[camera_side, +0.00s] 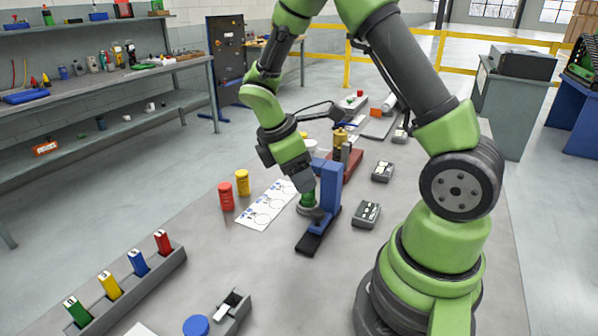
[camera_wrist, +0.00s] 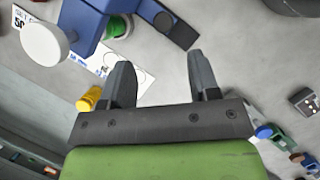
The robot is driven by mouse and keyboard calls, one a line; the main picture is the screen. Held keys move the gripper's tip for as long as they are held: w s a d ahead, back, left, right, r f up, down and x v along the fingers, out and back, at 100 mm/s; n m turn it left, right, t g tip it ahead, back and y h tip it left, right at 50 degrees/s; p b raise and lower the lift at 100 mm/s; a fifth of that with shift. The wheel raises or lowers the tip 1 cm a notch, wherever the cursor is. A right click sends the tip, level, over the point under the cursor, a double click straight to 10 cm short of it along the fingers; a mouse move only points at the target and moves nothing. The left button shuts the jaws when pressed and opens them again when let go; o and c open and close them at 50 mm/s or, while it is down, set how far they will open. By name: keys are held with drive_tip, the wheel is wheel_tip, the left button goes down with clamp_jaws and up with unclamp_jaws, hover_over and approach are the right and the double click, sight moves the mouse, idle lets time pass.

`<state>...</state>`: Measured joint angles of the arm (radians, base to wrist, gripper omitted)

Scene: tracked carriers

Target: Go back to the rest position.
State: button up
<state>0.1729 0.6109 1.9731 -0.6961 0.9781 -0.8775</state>
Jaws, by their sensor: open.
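My gripper (camera_side: 303,182) is in the middle of the table in the side view, pointing down beside a blue upright stand (camera_side: 331,185) with a black base (camera_side: 308,244). In the wrist view my gripper (camera_wrist: 162,78) has its two dark fingers wide apart, with only bare table seen between them. A green round piece (camera_side: 307,201) is low by the stand. It also shows in the wrist view (camera_wrist: 119,25), beyond the fingers and beside the blue stand (camera_wrist: 86,18). Whether the gripper touches the stand cannot be told.
Red (camera_side: 226,197) and yellow (camera_side: 242,183) cylinders stand left of a white sheet with circles (camera_side: 266,207). A grey rack (camera_side: 138,290) with several coloured carriers is at front left. Grey boxes (camera_side: 367,214) (camera_side: 382,172) stand right. A red-based fixture (camera_side: 349,166) is behind.

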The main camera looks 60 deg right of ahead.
drive_tip(key=s+a+r+m+t+y, duration=0.2)
drive_tip(key=s+a+r+m+t, duration=0.3)
drive_tip(key=r, duration=0.3)
drive_tip(key=s+a+r+m+t+y, duration=0.3)
drive_tip(key=s+a+r+m+t, duration=0.2)
drive_tip(key=a+r+m, duration=0.2)
wheel_tip(320, 180, up, 3)
drive_tip(key=shift+s+a+f+m, duration=0.15)
drive_tip(key=shift+a+f+m, duration=0.05)
drive_tip(key=shift+m, duration=0.4)
